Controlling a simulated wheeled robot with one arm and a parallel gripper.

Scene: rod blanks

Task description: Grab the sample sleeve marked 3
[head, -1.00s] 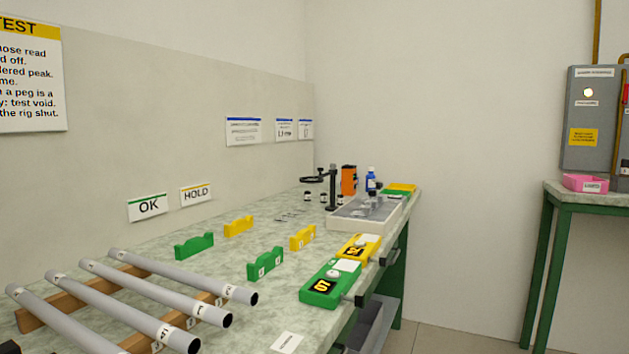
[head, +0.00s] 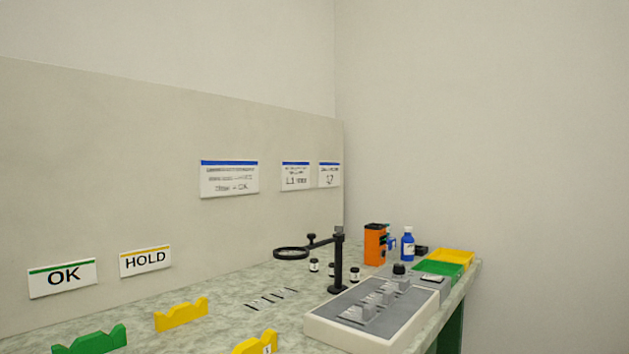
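I cannot make out a sleeve marked 3. A white-rimmed tray (head: 322,328) with a grey inside stands at the right front of the bench. Several small grey pieces (head: 374,299) stand in it in a row, and any marks on them are too small to read. Several thin dark strips (head: 270,299) lie flat on the bench left of the tray. Several small dark jars with white labels (head: 314,265) stand behind the tray. My gripper is not in view.
A black stand (head: 338,262) with a ring magnifier (head: 291,253) rises behind the tray. An orange device (head: 375,245), a blue bottle (head: 407,244), a green tray (head: 438,268) and a yellow tray (head: 451,257) are at the back right. Yellow (head: 181,316) and green (head: 92,341) notched holders stand front left.

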